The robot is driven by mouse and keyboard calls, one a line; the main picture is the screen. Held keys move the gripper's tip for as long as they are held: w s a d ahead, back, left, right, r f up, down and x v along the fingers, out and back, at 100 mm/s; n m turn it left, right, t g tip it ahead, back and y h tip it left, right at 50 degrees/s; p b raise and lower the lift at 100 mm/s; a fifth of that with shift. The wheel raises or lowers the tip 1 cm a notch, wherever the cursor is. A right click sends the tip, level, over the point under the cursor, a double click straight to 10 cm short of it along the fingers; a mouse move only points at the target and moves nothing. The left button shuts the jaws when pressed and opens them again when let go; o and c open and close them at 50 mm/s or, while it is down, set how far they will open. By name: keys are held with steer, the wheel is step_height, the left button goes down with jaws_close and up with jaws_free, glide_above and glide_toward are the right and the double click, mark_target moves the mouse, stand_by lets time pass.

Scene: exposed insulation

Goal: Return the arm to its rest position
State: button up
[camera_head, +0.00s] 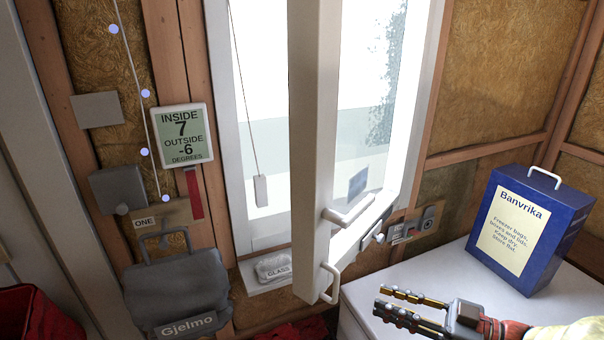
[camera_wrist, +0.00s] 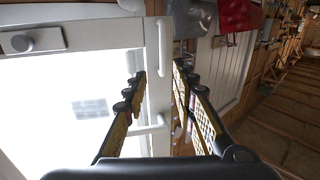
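My gripper (camera_head: 383,301) is at the lower right of the head view, pointing left above the white top surface. Its two fingers are spread, with nothing visible held between them. In the wrist view my gripper (camera_wrist: 158,80) also shows its fingers apart. Behind them is the white window sash (camera_wrist: 157,85) with a lever handle (camera_wrist: 150,127) and a bar handle (camera_wrist: 163,45). In the head view the sash (camera_head: 312,150) stands edge-on, swung out from its frame. Its lever handle (camera_head: 348,211) is left of and above my gripper, apart from it.
A blue Banvrika box (camera_head: 525,230) stands on the white chest (camera_head: 405,275), right of my gripper. A grey Gjelmo bag (camera_head: 178,290) hangs at lower left, below a temperature display (camera_head: 183,135). A pull cord (camera_head: 261,190) hangs before the window. Walls show bare insulation.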

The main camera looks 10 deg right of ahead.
steer(key=w+d+f+m+t+h, duration=0.2)
steer(key=w+d+f+m+h, duration=0.15)
steer(key=d+h, duration=0.35)
steer(key=w+d+f+m+t+h, duration=0.15)
steer(key=w+d+f+h, duration=0.35)
steer(key=d, duration=0.5)
steer(key=s+d+m+g+h, duration=0.5)
steer(key=s+d+m+h, duration=0.2)
steer(key=d+h, duration=0.3)
steer(key=s+a+m+g+y, duration=0.2)
steer(key=s+a+g+y, duration=0.25)
steer(key=s+a, duration=0.85)
steer(key=a+r+n+y, duration=0.1)
steer(key=a+r, duration=0.2)
steer(key=a, duration=0.6)
steer(key=a+r+n+t+y, duration=0.1)
steer(key=a+r+y, duration=0.1)
steer(key=a, duration=0.8)
steer(key=shift+r+n+b, duration=0.35)
steer(key=shift+r+n, duration=0.05)
steer(key=shift+r, duration=0.45)
